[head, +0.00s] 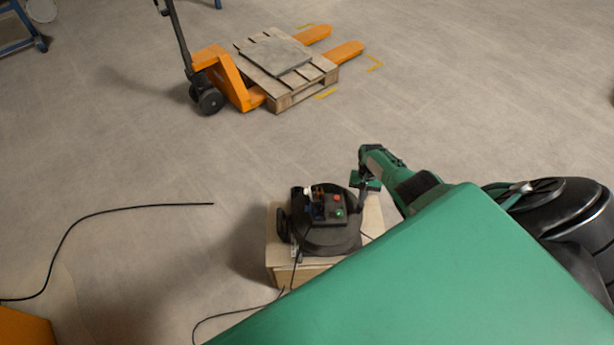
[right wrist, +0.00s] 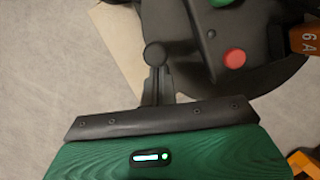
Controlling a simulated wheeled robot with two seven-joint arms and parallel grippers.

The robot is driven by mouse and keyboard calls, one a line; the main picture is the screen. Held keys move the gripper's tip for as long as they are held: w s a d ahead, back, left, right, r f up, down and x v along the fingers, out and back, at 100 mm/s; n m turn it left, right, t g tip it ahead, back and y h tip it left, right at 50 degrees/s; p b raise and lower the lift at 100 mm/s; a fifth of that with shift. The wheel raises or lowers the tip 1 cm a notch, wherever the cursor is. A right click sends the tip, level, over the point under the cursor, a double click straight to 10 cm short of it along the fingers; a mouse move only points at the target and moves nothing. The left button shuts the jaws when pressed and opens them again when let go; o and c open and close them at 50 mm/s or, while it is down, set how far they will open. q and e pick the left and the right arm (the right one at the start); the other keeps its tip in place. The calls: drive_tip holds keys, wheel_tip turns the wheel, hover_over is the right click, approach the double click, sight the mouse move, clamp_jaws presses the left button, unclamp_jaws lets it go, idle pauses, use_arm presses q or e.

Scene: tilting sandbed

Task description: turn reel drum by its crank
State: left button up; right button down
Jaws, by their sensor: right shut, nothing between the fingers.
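The black cable reel (head: 325,237) sits on a light wooden box (head: 285,273) in the head view, with a red and a green button on top. Part of it shows at the top of the right wrist view (right wrist: 262,75). My right gripper (head: 362,198) is at the reel's right edge. In the right wrist view the gripper's dark fingers (right wrist: 157,88) are shut and empty. A round black knob (right wrist: 154,54), which looks like the crank's grip, appears right at the fingertips; I cannot tell whether they touch it. My left gripper is not in view.
A black cable (head: 100,212) lies on the floor at left. An orange pallet jack (head: 232,80) with a wooden pallet (head: 290,95) stands farther back. The floor between is clear. My green arm covers the lower right.

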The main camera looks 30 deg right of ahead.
drive_tip(key=shift+s+a+r+m+p, duration=0.1)
drive_tip(key=shift+s+a+m+p, duration=0.1)
drive_tip(key=shift+s+m+p, duration=0.25)
drive_tip(key=shift+s+a+r+m+p, duration=0.1)
drive_tip(key=shift+s+a+m+p, duration=0.05)
drive_tip(key=shift+s+m+p, duration=0.3)
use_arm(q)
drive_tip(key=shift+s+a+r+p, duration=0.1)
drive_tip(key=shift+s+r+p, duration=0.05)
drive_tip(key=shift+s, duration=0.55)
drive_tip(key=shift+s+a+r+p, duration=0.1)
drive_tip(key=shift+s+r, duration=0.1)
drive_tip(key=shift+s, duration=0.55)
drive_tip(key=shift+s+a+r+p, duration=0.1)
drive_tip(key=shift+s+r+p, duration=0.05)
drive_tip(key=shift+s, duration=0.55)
use_arm(e)
drive_tip(key=shift+s+a+f+m, duration=0.25)
drive_tip(key=shift+s+m, duration=0.05)
drive_tip(key=shift+s, duration=0.1)
